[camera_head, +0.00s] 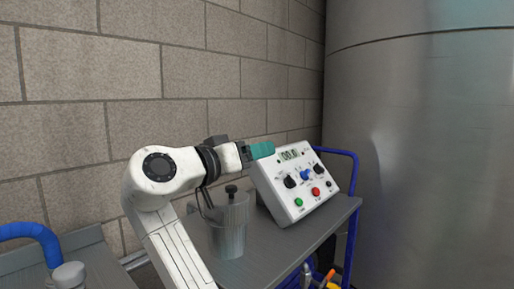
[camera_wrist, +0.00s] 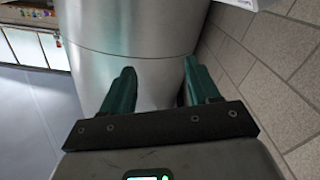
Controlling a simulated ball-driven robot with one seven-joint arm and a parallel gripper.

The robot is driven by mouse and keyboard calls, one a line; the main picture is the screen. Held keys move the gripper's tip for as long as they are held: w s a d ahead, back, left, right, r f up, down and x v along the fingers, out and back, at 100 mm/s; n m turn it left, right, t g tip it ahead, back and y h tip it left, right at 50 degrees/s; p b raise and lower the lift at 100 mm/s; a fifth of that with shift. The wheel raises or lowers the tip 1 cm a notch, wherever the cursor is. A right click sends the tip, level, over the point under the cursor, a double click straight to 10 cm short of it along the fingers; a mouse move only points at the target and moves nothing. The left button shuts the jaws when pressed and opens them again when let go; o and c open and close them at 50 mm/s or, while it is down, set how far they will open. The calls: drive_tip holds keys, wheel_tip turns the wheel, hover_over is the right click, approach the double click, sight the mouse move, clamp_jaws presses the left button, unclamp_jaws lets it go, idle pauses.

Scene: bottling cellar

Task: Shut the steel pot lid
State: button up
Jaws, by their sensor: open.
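The steel pot (camera_head: 228,238) stands on the grey cart top, left of the control box, in the head view. A dark knob (camera_head: 231,189) shows at the top of the pot. The lid's edge is partly behind my arm, and I cannot tell its exact tilt. My gripper (camera_head: 261,150) is above and to the right of the pot, near the top left of the control box, apart from the pot. In the wrist view my gripper (camera_wrist: 160,75) has its two teal fingers spread with nothing between them. The pot does not show in the wrist view.
A white control box (camera_head: 293,186) with knobs and buttons stands on the cart (camera_head: 285,240), which has a blue rail (camera_head: 352,185). A large steel tank (camera_head: 425,150) stands at right; it fills the middle of the wrist view (camera_wrist: 135,35). A block wall (camera_head: 60,110) is behind.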

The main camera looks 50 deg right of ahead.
drive_tip(key=shift+s+a+r, duration=0.15)
drive_tip(key=shift+s+r, duration=0.1)
drive_tip(key=shift+s, duration=0.25)
drive_tip(key=shift+s+a+r, duration=0.1)
drive_tip(key=shift+s+r, duration=0.1)
drive_tip(key=shift+s, duration=0.25)
